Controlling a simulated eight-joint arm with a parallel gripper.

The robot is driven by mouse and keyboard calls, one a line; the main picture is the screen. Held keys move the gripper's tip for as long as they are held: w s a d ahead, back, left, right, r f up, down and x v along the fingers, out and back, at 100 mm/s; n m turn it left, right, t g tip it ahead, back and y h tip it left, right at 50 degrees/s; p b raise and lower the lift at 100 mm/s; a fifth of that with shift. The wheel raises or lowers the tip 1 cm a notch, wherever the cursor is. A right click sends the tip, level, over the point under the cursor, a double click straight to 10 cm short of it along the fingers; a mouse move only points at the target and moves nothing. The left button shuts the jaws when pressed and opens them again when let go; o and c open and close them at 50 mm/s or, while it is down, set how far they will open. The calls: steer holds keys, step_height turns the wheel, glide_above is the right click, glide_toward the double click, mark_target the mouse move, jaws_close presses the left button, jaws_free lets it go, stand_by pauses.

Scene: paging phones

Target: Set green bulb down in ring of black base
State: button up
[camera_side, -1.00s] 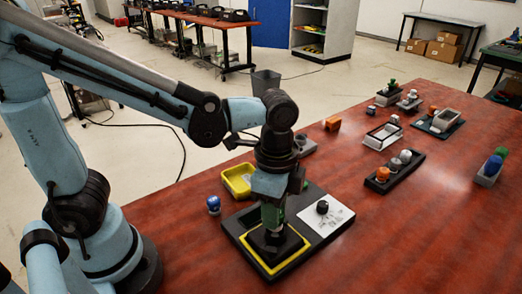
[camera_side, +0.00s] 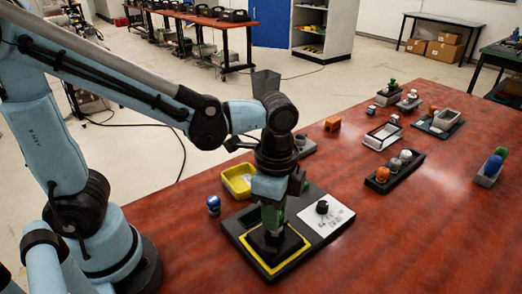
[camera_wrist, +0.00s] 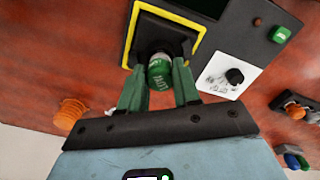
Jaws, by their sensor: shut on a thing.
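The green bulb (camera_wrist: 160,75) sits between the green fingers of my gripper (camera_wrist: 159,82), which is shut on it. In the wrist view, its far end meets the black base (camera_wrist: 160,28), framed by a yellow square border. In the side view, my gripper (camera_side: 272,214) points straight down over the black base (camera_side: 258,240). The bulb is hidden there by the gripper. The ring is largely hidden behind the bulb and fingers; I cannot tell whether the bulb is seated in it.
A white plate with a black knob (camera_side: 322,207) lies right of the base. A yellow tray (camera_side: 237,179) stands behind, and a blue-topped piece (camera_side: 214,204) to the left. Holders with coloured bulbs (camera_side: 394,172) stand farther right. The front right table is clear.

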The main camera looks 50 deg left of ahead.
steer(key=shift+f, duration=0.2)
steer(key=shift+f, duration=0.3)
steer(key=shift+f, duration=0.35)
stand_by(0.9)
steer(key=o, duration=1.4)
steer(key=shift+r, duration=2.9)
steer(key=shift+a, duration=0.1)
